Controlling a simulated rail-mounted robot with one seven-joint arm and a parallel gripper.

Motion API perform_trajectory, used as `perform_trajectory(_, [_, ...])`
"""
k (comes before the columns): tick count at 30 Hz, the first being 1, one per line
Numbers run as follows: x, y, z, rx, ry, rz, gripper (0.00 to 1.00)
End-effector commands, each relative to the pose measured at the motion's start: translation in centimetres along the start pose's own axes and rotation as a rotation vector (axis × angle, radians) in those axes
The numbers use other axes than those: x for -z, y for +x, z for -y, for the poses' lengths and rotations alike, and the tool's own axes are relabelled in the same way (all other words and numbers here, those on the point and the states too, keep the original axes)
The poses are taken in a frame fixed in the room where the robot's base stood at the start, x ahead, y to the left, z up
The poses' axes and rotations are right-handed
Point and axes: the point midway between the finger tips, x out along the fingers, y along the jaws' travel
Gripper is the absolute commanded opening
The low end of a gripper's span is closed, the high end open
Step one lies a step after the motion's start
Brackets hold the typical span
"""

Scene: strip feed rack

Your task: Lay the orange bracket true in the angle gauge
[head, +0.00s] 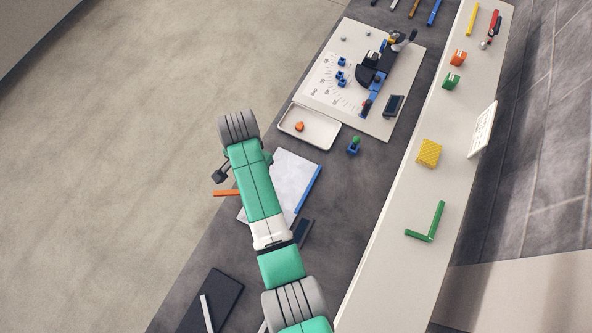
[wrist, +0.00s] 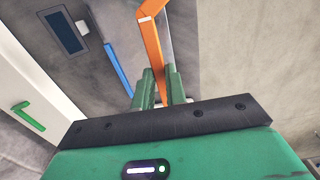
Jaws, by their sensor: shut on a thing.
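The orange bracket (wrist: 151,40) is an angled strip gripped between the green fingers of my gripper (wrist: 160,85) in the wrist view. It extends up and away from the fingertips, with a bend near the top of the picture. In the head view, one end of the orange bracket (head: 226,193) shows left of my arm, which hides the rest of it and my fingers. The angle gauge (head: 372,72), black and blue, sits on a pale board (head: 318,91) with a printed angle scale, farther up the bench.
A white tray (head: 310,128) with a small orange piece lies between my arm and the board. A blue-edged sheet (head: 296,178) lies under my arm. A blue piece with a green knob (head: 353,146) stands nearby. A green bracket (head: 430,228) lies on the pale shelf at right.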

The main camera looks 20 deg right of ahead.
Motion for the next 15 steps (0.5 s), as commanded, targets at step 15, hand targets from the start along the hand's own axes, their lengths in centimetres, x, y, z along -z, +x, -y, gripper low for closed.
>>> perform_trajectory(15, [1.1,-0.1,-1.5,0.0,0.0,-0.001,0.0])
